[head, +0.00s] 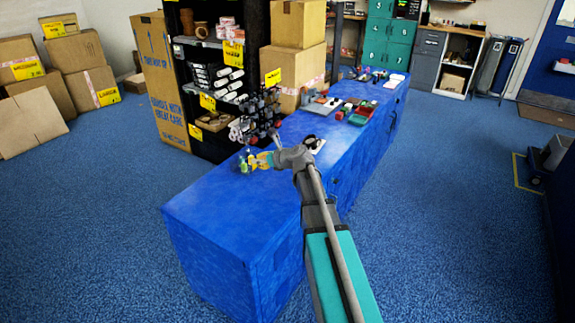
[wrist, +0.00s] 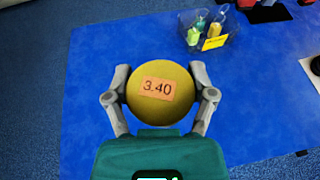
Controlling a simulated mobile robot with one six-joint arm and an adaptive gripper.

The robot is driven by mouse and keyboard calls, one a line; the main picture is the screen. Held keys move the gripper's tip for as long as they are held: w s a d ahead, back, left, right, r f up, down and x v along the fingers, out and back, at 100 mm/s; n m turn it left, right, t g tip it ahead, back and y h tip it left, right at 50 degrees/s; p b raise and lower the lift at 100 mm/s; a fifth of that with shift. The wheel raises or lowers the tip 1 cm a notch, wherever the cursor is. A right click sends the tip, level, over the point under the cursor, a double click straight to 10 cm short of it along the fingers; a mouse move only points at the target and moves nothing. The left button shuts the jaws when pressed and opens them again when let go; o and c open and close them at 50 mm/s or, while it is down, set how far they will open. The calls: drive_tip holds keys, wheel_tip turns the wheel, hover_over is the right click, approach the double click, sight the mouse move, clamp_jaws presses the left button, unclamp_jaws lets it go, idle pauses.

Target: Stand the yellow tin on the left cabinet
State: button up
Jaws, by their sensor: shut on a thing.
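The yellow tin (wrist: 158,88) is between the two fingers of my gripper (wrist: 160,95) in the wrist view. Its round top faces the camera and carries an orange label reading 3.40. In the head view the tin (head: 264,161) shows small at the end of my arm, over the near part of the long blue cabinet top (head: 225,205). My gripper is shut on the tin's sides. The tin's underside is hidden, so I cannot tell whether it touches the blue top.
A clear bin (wrist: 210,30) with small bottles and a yellow tag stands just beyond the tin. The near end of the blue top (wrist: 95,110) is bare. Farther along stand trays (head: 355,112) and small goods. A black shelf (head: 215,70) stands behind, left.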

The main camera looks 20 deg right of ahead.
drive_tip(key=s+d+f+b, duration=0.2)
drive_tip(key=d+f+b, duration=0.2)
drive_tip(key=f, duration=0.1)
drive_tip(key=shift+d, duration=0.35)
drive_tip(key=shift+s, duration=0.1)
drive_tip(key=a+f+b, duration=0.2)
drive_tip(key=a, duration=0.2)
drive_tip(key=w+a+f+b, duration=0.1)
drive_tip(key=a+f+b, duration=0.2)
drive_tip(key=a, duration=0.1)
drive_tip(key=w+a+f+b, duration=0.1)
drive_tip(key=a+f+b, duration=0.2)
drive_tip(key=a, duration=0.1)
drive_tip(key=shift+w+f, duration=0.1)
drive_tip(key=shift+f, duration=0.1)
drive_tip(key=shift+w+a+f+b, duration=0.1)
drive_tip(key=shift+a+f+b, duration=0.25)
drive_tip(key=shift+a+b, duration=0.15)
drive_tip(key=shift+f, duration=0.1)
